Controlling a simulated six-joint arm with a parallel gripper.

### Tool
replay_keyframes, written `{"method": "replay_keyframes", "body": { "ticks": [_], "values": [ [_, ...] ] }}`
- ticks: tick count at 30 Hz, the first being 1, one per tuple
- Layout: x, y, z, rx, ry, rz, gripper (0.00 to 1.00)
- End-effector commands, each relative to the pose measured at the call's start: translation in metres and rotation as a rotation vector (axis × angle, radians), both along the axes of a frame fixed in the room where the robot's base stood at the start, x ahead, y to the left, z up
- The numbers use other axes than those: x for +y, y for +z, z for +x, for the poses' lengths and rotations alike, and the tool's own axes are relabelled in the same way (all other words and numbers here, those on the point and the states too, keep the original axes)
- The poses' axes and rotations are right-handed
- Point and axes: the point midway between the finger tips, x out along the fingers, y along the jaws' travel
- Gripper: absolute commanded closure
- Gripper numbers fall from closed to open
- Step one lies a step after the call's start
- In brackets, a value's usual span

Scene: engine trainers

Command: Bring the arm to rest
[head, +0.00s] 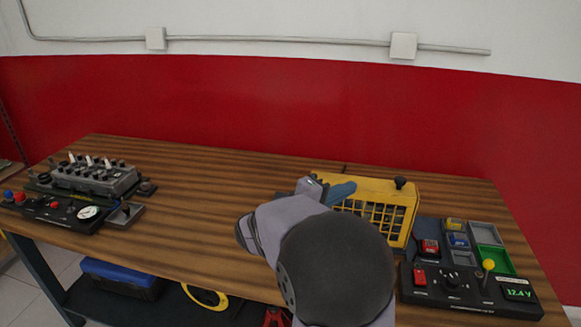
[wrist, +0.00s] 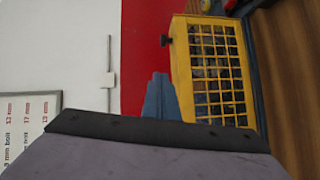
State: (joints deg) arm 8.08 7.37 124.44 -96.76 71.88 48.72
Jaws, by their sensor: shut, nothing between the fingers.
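My gripper (head: 342,191) is in front of a yellow caged box (head: 399,194) on the wooden bench in the head view. Its blue-grey fingers are together with nothing between them. In the wrist view the closed fingers (wrist: 159,98) point toward the red and white wall, beside the yellow cage (wrist: 181,70). I cannot tell whether they touch the cage. My arm hides part of the bench middle and the left part of the cage.
An engine trainer (head: 95,177) with a gauge panel (head: 62,212) stands at the bench's left. A black control panel (head: 470,287) with a yellow-knobbed lever and display, and a parts tray (head: 487,234), sit at the right. The bench top (head: 200,190) is clear left of centre.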

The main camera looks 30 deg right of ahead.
Motion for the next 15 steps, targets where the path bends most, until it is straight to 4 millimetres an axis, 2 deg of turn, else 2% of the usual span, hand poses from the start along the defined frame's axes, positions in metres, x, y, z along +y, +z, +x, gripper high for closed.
{"method": "replay_keyframes", "body": {
  "ticks": [5, 8, 11, 15],
  "values": [
    [0.002, -0.007, -0.006, 0.02, -0.012, 0.037, 1.0],
    [0.008, -0.022, -0.018, 0.055, -0.033, 0.112, 1.0],
    [0.022, -0.046, -0.036, 0.112, -0.059, 0.233, 1.0],
    [0.056, -0.087, -0.069, 0.2, -0.091, 0.464, 1.0]
  ]
}}
